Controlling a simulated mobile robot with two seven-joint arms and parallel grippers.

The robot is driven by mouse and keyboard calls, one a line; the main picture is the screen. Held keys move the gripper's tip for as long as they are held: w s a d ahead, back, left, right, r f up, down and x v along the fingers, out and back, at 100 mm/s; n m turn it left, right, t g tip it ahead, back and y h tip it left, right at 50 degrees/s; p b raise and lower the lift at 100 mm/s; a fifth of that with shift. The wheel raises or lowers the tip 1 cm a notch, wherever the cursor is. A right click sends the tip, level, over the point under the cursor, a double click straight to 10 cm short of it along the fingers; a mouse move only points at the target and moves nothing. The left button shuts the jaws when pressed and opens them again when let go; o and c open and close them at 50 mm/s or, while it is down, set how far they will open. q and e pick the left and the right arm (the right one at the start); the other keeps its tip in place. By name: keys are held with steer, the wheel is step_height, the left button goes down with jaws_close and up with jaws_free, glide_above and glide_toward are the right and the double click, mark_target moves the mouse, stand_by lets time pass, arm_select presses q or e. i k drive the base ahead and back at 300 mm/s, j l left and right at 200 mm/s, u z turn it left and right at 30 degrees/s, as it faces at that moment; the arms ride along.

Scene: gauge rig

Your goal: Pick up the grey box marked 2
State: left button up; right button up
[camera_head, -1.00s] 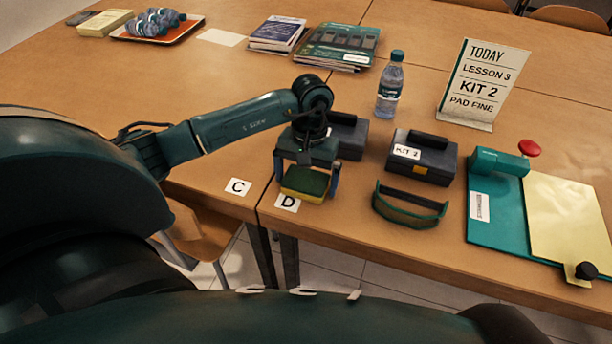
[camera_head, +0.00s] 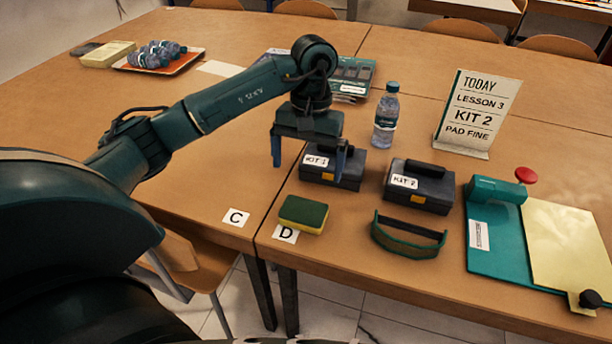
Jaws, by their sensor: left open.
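The grey box marked KIT 2 (camera_head: 422,193) sits upright on the table, with a dark handle on top, a white label and a yellow patch on its front. A similar grey box marked KIT 1 (camera_head: 345,177) stands to its left. My left gripper (camera_head: 308,166) is open and empty, fingers pointing down, raised above the table. It is at the left part of the KIT 1 box in the picture, left of the KIT 2 box. One finger overlaps the KIT 1 box in view; I cannot tell whether they touch. My right gripper is not in view.
A green and yellow sponge (camera_head: 303,214) lies by card D (camera_head: 285,234). A bottle (camera_head: 386,118) and a sign (camera_head: 476,112) stand behind. A teal board (camera_head: 489,239) is at right.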

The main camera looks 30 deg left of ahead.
mark_target(428, 187)
steer(key=k, duration=1)
